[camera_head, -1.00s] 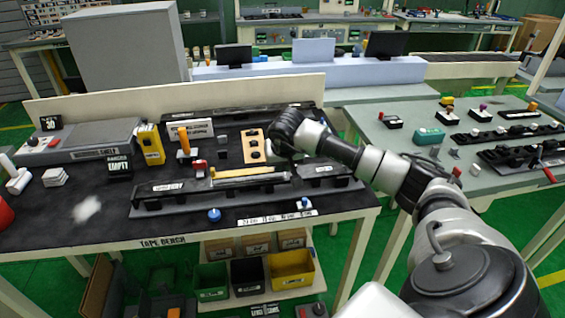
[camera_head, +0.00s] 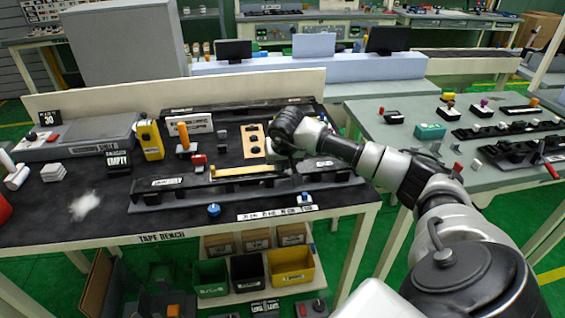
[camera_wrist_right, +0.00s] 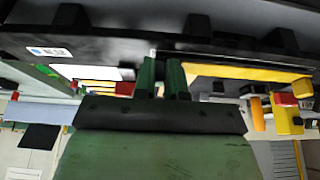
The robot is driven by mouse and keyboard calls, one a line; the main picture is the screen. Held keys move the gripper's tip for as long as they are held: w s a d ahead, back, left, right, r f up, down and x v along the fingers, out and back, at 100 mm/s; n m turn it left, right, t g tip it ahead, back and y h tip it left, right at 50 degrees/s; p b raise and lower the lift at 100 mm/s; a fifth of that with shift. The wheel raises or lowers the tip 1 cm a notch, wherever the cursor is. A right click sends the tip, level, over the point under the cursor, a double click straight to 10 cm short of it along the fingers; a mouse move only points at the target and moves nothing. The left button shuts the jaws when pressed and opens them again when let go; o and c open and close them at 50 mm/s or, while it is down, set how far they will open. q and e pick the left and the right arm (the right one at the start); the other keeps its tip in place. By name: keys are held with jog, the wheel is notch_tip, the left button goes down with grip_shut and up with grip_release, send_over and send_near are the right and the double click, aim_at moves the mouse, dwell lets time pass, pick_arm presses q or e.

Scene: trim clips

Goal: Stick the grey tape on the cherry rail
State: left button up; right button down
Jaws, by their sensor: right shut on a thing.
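My right gripper (camera_head: 289,163) is low over the right half of a long black rail fixture (camera_head: 205,192), beside the end of a yellow strip (camera_head: 248,170). In the right wrist view its green fingers (camera_wrist_right: 163,75) are close together against the dark rail (camera_wrist_right: 225,50). A thin pale sliver (camera_wrist_right: 152,53) at the fingertips looks like the grey tape; most of it is hidden. I cannot read which rail section is cherry. The yellow strip also shows in the wrist view (camera_wrist_right: 245,72). My left gripper is not in view.
A wooden board (camera_head: 253,140) with black pieces stands just behind the rail. A yellow box (camera_head: 150,140), a blue knob (camera_head: 213,210) and a label strip (camera_head: 272,214) are around it.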

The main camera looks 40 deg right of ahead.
jog(key=c, duration=1.1)
grip_release()
jog(key=b+v, duration=0.1)
jog(key=v, duration=0.9)
jog(key=shift+s+r, duration=0.2)
jog(key=shift+r, duration=0.15)
